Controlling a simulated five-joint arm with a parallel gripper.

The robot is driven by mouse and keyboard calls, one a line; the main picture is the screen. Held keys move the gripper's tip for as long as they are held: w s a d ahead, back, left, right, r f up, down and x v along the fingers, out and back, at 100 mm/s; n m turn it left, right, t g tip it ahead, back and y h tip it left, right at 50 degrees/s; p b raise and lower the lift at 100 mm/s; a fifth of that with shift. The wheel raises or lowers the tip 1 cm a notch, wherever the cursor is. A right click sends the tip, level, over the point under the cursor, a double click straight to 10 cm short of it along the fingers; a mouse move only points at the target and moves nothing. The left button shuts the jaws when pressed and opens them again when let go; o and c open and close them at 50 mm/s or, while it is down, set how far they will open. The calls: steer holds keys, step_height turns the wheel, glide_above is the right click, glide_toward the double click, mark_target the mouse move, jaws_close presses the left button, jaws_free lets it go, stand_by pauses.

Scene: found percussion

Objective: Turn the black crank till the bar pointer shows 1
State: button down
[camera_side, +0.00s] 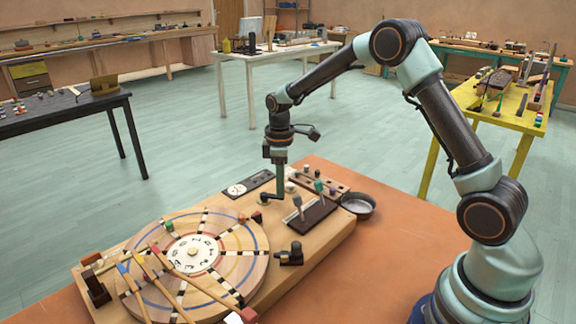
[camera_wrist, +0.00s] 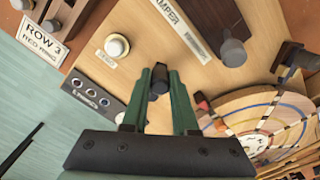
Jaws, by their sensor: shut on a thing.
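My gripper (camera_side: 278,194) reaches straight down at the back of the wooden board (camera_side: 325,232). In the wrist view its two green fingers (camera_wrist: 160,80) are shut on a small black knob (camera_wrist: 159,88), which I take as the handle of the black crank. The rest of the crank is mostly hidden by the fingers. A black panel (camera_side: 262,179) with a white dial (camera_side: 237,190) lies just left of the gripper. The dial's pointer is too small to read. The wrist view shows part of this panel (camera_wrist: 84,92) left of the fingers.
A large wooden disc (camera_side: 240,272) with coloured rings and a white numbered centre (camera_side: 193,254) fills the board's front left, with sticks lying across it. Pegs on a dark plate (camera_side: 313,215) stand right of the gripper. A metal bowl (camera_side: 358,205) sits beside the board.

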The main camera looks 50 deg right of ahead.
steer(key=shift+w+r, duration=0.1)
steer(key=shift+w, duration=0.05)
steer(key=c, duration=0.7)
jaws_free()
step_height(320, 180, up, 12)
stand_by(0.4)
